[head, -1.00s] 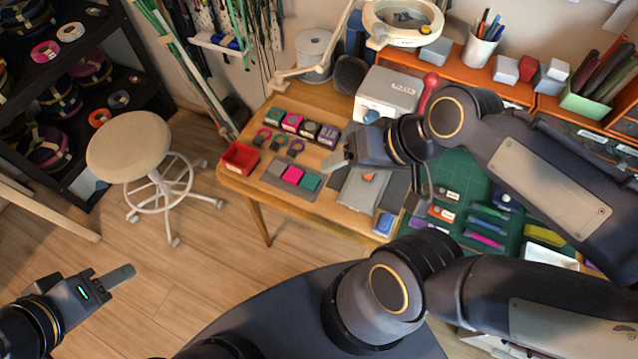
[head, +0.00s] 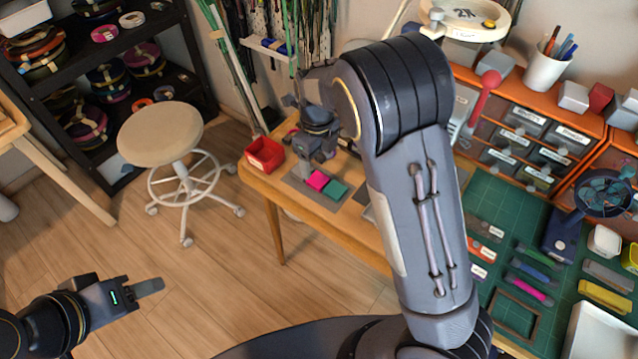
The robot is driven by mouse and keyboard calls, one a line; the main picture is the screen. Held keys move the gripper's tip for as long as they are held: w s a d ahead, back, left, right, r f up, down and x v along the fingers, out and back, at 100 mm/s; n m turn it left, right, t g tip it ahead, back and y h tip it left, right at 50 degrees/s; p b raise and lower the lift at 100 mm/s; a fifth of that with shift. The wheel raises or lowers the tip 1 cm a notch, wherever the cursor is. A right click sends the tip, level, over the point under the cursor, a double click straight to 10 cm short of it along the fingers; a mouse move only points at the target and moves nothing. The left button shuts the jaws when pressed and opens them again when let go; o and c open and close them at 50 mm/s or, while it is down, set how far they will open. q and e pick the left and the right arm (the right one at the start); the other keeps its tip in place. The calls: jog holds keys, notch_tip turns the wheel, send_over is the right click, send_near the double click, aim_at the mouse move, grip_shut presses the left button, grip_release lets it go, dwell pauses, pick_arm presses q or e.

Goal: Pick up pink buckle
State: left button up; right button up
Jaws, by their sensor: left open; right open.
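A flat pink piece (head: 317,180) lies on a grey tray (head: 321,201) near the left end of the wooden table, beside a teal piece (head: 336,190). I cannot tell whether this pink piece is the buckle. My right gripper (head: 309,168) is open and points down over the tray's left part, close to the pink piece; whether it touches anything is unclear. My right arm hides most of the table behind it, including most of the small looped items. My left gripper (head: 150,286) is open and empty, over the floor at the lower left.
A red bin (head: 264,154) stands at the table's left corner, close to my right gripper. A stool (head: 160,134) stands on the floor at left. A green cutting mat (head: 495,208) with several tools lies at right. Floor around my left gripper is clear.

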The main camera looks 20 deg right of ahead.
aim_at(318, 179)
notch_tip(318, 179, down, 7)
jog(key=shift+w+d+f, duration=0.1)
jog(key=shift+w+d, duration=0.05)
jog(key=c, duration=1)
